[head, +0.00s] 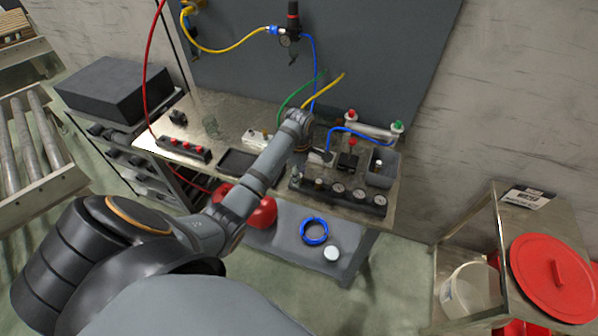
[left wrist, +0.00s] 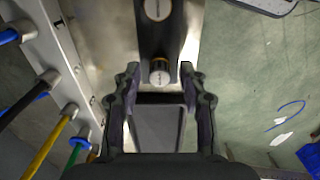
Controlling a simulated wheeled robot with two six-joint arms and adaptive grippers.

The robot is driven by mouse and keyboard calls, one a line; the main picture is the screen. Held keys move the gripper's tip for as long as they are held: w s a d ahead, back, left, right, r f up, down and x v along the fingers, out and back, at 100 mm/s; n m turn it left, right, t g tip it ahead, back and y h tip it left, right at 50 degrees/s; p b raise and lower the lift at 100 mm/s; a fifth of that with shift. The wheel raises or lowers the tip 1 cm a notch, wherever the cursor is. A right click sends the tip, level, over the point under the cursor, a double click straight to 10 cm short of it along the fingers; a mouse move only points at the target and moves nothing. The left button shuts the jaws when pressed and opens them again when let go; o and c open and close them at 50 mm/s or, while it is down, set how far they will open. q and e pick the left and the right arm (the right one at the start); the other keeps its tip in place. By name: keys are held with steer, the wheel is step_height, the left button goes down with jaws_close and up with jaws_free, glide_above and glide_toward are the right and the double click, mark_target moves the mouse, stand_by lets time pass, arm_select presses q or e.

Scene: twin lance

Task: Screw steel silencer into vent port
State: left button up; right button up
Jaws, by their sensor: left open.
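My left gripper (head: 300,150) is over the workbench, at the left end of a black rack (head: 350,205). In the left wrist view the gripper (left wrist: 160,85) is open, its two fingers apart. A small cylinder with a round grey face and brass ring (left wrist: 160,72), possibly the steel silencer, shows between the fingertips at the rack's near end. I cannot tell whether the fingers touch it. Another round grey face (left wrist: 157,10) sits further along the rack. The vent port cannot be made out for certain. My right gripper is not in view.
A dark tray (head: 238,163) lies left of the rack, and a grey bin (head: 382,170) stands at its right. A manifold with red and green caps (head: 375,130) is behind. Coloured hoses hang nearby. A lower shelf holds a blue hose coil (head: 314,231).

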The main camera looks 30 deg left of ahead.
arm_select(q)
jaws_close()
steer(key=shift+r+p, duration=0.6)
steer(key=shift+p, duration=0.55)
stand_by(0.6)
steer(key=shift+r+p, duration=1.85)
steer(key=shift+p, duration=0.95)
